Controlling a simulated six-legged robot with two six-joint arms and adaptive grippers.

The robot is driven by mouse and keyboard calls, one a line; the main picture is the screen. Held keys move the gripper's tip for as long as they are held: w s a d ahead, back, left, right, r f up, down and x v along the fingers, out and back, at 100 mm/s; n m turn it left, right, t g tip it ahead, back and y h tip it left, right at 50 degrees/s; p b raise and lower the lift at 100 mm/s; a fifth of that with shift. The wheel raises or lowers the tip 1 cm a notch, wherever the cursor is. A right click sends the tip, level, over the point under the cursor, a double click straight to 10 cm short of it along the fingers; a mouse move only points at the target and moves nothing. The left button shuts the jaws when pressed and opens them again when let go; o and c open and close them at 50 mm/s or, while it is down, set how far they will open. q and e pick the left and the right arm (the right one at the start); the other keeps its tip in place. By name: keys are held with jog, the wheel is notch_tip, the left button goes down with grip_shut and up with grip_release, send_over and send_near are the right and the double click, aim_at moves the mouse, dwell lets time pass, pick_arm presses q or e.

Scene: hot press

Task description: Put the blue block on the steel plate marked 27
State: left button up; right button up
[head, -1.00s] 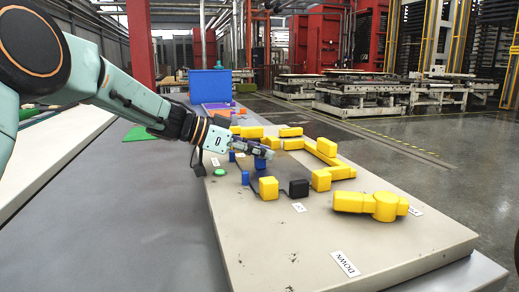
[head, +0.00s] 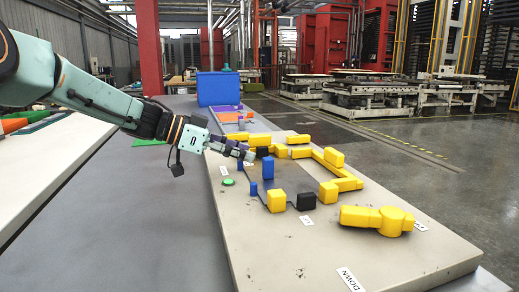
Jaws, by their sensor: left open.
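A blue block (head: 268,167) stands upright on the pale board (head: 290,240), behind a yellow cube (head: 276,202). My left gripper (head: 250,154) is open, with its fingertips just left of and above the blue block, apparently apart from it. Two smaller blue pieces (head: 253,188) stand left of the block. No mark 27 can be read, so I cannot tell which surface under the block is the steel plate. My right gripper is not in view.
Several yellow pieces (head: 376,220) and a black block (head: 306,200) stand around the blue block. A green button (head: 228,182) is at the left edge. A large blue bin (head: 218,88) stands behind. The board's front is mostly clear, with a DOWN label (head: 350,279).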

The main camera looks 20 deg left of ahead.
pick_arm(q)
jog(key=p+v, duration=0.1)
jog(key=v, duration=0.3)
jog(key=shift+w+r, duration=0.1)
jog(key=shift+s+a+p, duration=0.3)
jog(key=shift+a+p, duration=0.05)
jog(key=shift+d, duration=0.1)
